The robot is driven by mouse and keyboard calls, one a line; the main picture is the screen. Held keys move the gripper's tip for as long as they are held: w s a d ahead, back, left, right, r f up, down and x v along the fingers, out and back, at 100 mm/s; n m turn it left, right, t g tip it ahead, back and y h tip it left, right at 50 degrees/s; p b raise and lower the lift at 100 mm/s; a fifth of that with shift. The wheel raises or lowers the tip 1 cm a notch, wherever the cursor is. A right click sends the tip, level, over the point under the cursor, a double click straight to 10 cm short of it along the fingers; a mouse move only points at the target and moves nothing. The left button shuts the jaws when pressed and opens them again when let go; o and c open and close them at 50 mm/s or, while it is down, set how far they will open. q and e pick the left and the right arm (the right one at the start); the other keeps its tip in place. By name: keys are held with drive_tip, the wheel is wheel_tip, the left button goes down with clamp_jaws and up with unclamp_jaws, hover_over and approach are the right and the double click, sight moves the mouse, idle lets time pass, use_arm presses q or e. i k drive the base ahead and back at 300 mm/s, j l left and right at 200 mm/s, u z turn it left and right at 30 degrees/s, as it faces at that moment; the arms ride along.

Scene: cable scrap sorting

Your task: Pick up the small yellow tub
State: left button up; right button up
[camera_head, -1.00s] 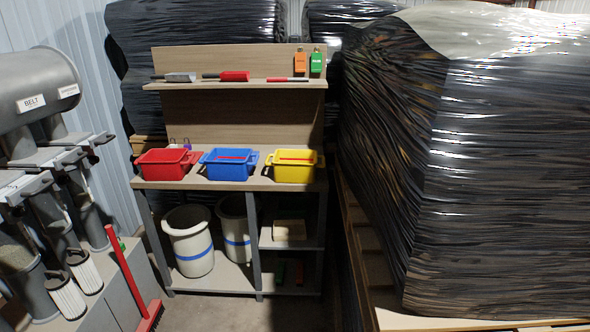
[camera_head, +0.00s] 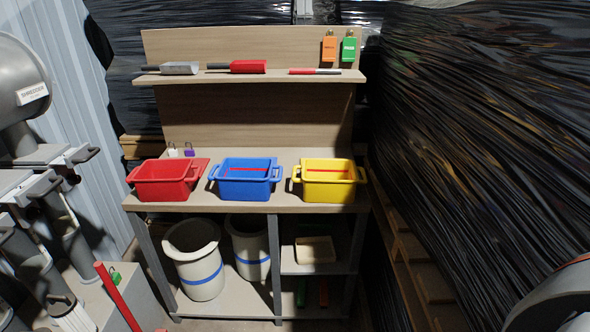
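The small yellow tub (camera_head: 328,191) stands upright at the right end of the workbench top (camera_head: 240,207). It has a handle at each side, and a red strip shows across its inside. A blue tub (camera_head: 244,190) stands to its left, with a small gap between them. A red tub (camera_head: 160,190) stands further left.
Black-wrapped bales (camera_head: 470,110) stand close at the right.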

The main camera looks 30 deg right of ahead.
sight(328, 181)
drive_tip(key=i+j+z, duration=0.1)
drive_tip(key=i+z, duration=0.4)
drive_tip(key=i+j+z, duration=0.3)
drive_tip(key=i+z, duration=0.2)
drive_tip(key=i+j+z, duration=0.1)
drive_tip(key=z, duration=0.3)
drive_tip(key=i+j+z, duration=0.1)
drive_tip(key=z, duration=0.35)
drive_tip(key=j+z, duration=0.4)
drive_tip(key=i+l, duration=0.05)
drive_tip(key=l, duration=0.05)
